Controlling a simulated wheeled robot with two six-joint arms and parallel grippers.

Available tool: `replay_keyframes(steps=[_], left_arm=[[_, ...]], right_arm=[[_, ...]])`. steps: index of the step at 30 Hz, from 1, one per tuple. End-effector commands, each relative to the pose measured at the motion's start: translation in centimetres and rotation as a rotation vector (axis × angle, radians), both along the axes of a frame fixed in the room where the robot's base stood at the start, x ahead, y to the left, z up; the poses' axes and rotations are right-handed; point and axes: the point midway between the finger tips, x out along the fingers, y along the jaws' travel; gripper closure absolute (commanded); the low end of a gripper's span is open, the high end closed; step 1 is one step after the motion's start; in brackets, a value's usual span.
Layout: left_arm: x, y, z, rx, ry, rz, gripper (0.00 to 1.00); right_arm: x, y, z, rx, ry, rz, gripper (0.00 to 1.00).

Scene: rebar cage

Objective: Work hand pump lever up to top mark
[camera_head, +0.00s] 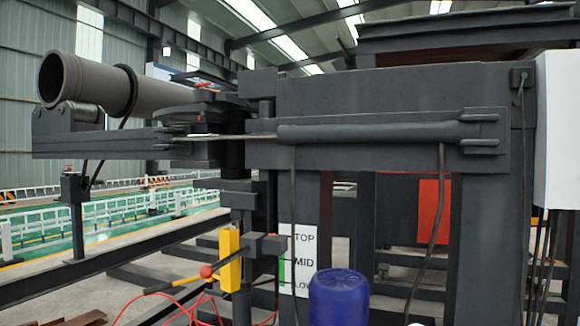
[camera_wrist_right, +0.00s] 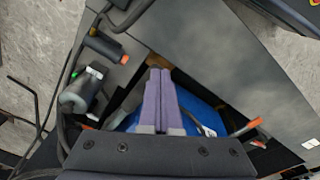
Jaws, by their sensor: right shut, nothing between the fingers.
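In the head view, a white scale plate (camera_head: 302,236) reads TOP, MID and LOW from top to bottom. A green strip runs down its left edge beside MID and LOW. Left of it is a yellow block (camera_head: 230,260) on a dark post. A dark lever (camera_head: 180,282) with an orange-red ball (camera_head: 206,271) slants down to the left from there, its outer end low. I cannot tell exactly how it joins the pump. My right gripper (camera_wrist_right: 158,72) shows only in the right wrist view, shut and empty, its fingers together. My left gripper is in neither view.
A blue cylinder (camera_head: 338,298) stands in front of the plate's lower right. Red hoses (camera_head: 205,308) lie below the lever. In the right wrist view, a blue surface (camera_wrist_right: 200,110), an orange-tipped tool (camera_wrist_right: 245,129) and a black hand tool (camera_wrist_right: 80,92) lie around my fingers.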

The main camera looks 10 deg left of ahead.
Motion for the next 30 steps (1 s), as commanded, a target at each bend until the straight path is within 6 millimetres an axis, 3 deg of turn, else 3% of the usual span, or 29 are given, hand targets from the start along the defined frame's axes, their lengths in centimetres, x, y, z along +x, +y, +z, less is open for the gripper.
replay_keyframes(steps=[22,30], left_arm=[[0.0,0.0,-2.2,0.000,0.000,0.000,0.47],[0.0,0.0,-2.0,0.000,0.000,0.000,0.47]], right_arm=[[-0.2,0.0,-2.2,0.000,-0.001,0.000,1.00],[-0.2,0.0,-2.0,0.000,-0.001,0.000,1.00]])
